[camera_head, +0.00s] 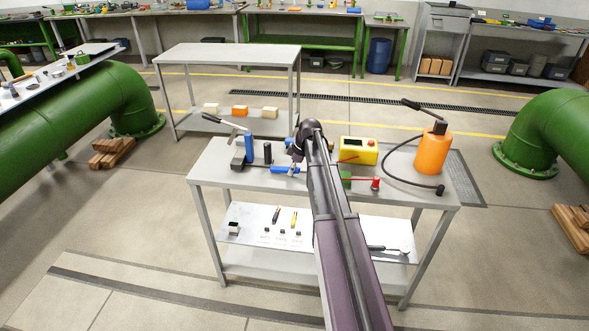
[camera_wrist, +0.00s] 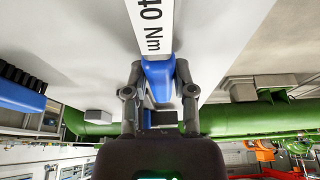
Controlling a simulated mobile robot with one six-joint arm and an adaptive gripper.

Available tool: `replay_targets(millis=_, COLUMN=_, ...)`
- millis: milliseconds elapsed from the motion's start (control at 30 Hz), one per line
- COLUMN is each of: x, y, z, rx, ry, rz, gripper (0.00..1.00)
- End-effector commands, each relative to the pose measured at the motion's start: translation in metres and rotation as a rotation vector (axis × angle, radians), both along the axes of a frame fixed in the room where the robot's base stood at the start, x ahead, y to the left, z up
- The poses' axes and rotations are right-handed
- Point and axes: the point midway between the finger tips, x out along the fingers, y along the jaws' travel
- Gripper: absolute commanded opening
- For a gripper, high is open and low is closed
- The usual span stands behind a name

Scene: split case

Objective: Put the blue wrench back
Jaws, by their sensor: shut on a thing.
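The blue wrench (camera_wrist: 158,72) is between the two fingertips of my gripper (camera_wrist: 160,76) in the wrist view, and the fingers are shut on it. A white part marked "40 Nm" (camera_wrist: 152,25) extends from its blue part to the top of the picture. In the head view my arm reaches over the grey table, and the dark wrist hides most of the gripper. A blue piece (camera_head: 285,170) shows just below it, near the tabletop; I cannot tell whether it is the held wrench.
On the table (camera_head: 215,175) stand blue and dark cylinders (camera_head: 248,147) at left, a yellow box (camera_head: 359,151), a red-topped item (camera_head: 375,184) and an orange pump (camera_head: 433,152) with a black hose. The lower shelf holds a pale tool panel (camera_head: 255,222). Another blue object (camera_wrist: 20,97) is left in the wrist view.

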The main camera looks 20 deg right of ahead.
Motion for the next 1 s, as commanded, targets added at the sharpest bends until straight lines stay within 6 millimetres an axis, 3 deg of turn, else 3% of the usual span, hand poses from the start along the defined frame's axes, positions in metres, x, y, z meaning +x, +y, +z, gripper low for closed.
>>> replay_targets(millis=233, x=0.0001, y=0.0003, z=-0.0041, rx=0.0, ry=0.0, rz=0.0, gripper=0.0)
replay_targets(millis=267, x=0.0, y=0.0004, z=-0.0033, rx=0.0, ry=0.0, rz=0.0, gripper=0.43)
replay_targets(millis=367, x=0.0002, y=0.0005, z=-0.0031, rx=0.0, ry=0.0, rz=0.0, gripper=0.72)
replay_targets(millis=667, x=0.0002, y=0.0006, z=-0.0032, rx=0.0, ry=0.0, rz=0.001, gripper=0.74)
replay_targets(millis=733, x=0.0002, y=0.0006, z=-0.0033, rx=0.0, ry=0.0, rz=0.001, gripper=0.91)
replay_targets(millis=1000, x=0.0001, y=0.0005, z=-0.0032, rx=0.0, ry=0.0, rz=0.001, gripper=0.91)
